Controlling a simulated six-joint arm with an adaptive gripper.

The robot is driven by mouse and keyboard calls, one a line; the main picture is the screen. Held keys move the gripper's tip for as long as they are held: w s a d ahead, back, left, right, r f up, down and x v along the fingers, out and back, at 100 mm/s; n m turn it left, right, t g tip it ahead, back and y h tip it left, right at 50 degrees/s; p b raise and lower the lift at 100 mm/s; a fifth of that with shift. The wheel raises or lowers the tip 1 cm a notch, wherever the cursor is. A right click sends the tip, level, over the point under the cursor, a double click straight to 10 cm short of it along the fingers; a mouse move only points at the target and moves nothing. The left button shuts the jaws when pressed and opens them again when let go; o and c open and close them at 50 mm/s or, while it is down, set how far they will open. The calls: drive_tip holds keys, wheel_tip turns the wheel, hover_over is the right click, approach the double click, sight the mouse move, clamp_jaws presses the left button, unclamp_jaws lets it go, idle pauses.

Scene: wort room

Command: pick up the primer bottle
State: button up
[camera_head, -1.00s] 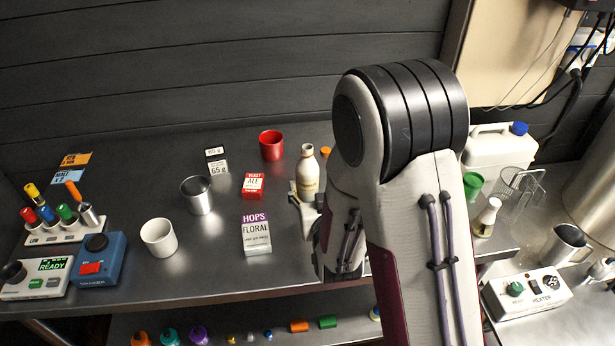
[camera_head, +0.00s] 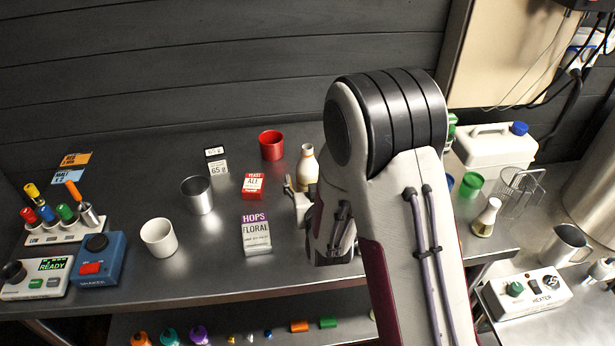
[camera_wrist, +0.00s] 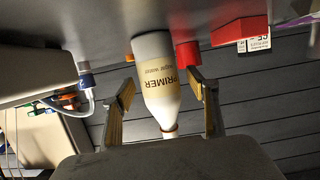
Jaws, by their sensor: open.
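In the wrist view the bottle (camera_wrist: 158,82) appears upside down, with the word PRIMER facing me. My gripper (camera_wrist: 163,88) is open, with one finger on each side of the bottle's narrower upper part. I see gaps between the fingers and the bottle. In the head view my gripper (camera_head: 291,190) is just in front of the bottle, and my arm hides part of it.
A red cup (camera_head: 271,145) stands behind to the left. A red yeast box (camera_head: 253,186), a hops box (camera_head: 256,235) and a metal cup (camera_head: 198,195) stand left of the bottle. A white mug (camera_head: 158,238) is farther left. Several things stand right of my arm.

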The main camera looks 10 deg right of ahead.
drive_tip(key=shift+x, duration=0.85)
drive_tip(key=c, duration=1.4)
